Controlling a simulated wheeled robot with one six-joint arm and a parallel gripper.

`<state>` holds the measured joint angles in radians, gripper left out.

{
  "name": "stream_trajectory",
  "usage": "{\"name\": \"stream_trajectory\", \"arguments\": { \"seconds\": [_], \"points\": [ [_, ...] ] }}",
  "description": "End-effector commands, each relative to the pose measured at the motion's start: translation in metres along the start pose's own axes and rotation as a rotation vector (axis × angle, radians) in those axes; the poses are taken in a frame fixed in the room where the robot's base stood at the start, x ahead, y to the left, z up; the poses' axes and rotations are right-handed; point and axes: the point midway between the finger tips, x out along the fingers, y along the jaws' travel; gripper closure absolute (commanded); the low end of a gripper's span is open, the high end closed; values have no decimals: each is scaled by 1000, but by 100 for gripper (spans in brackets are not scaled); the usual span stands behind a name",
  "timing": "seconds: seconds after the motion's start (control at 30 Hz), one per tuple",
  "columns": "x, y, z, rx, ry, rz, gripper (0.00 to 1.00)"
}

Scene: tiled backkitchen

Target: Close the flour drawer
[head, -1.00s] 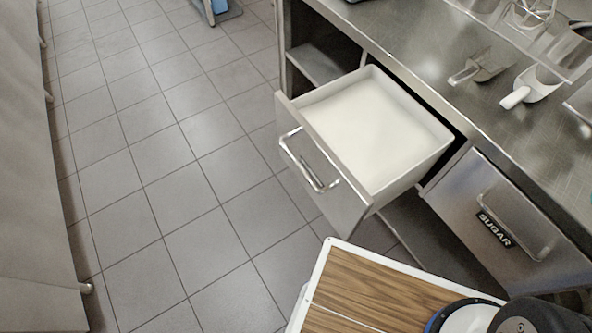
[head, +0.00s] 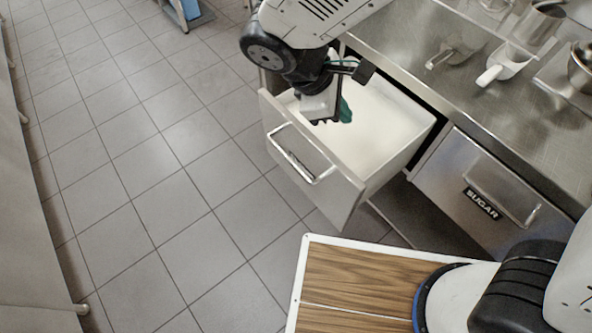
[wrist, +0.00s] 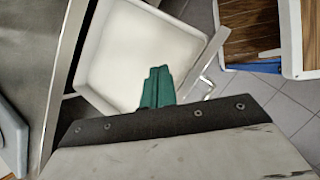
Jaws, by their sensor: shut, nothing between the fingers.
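The flour drawer (head: 352,200) stands pulled out from under the steel counter, filled with white flour (head: 375,130). Its front carries a bar handle (head: 300,155). In the wrist view the open drawer (wrist: 93,50) shows with its handle (wrist: 207,75) at the right. My gripper (head: 345,110) hangs over the drawer, near the inner side of its front panel in the picture. Its green fingers (wrist: 157,88) are shut and empty. I cannot tell how high they are above the flour or whether they touch anything. The arm hides the drawer's far left corner.
A shut drawer labelled SUGAR (head: 485,190) is right of the flour drawer. Scoops (head: 505,62) and metal vessels (head: 540,22) stand on the counter (head: 400,40). The tiled floor (head: 150,180) in front of the drawer is clear. A blue object (head: 190,10) stands at the back.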

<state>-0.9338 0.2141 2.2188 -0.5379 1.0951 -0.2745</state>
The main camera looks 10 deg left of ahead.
Motion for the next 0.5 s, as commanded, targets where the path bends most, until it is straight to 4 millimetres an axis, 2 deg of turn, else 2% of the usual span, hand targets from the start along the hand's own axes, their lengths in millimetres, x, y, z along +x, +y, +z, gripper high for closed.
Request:
{"name": "stream_trajectory", "arguments": {
  "seconds": [0.03,0.1,0.2,0.33,0.4,0.5],
  "points": [
    [3,-14,-35,-120,-25,45,100],
    [8,-31,-75,-264,-53,108,100],
    [15,-61,-125,-451,-88,193,100],
    [26,-96,-171,-633,-126,278,100],
    [30,-110,-187,-699,-140,311,100],
    [35,-122,-200,-754,-151,338,100]
  ]
}}
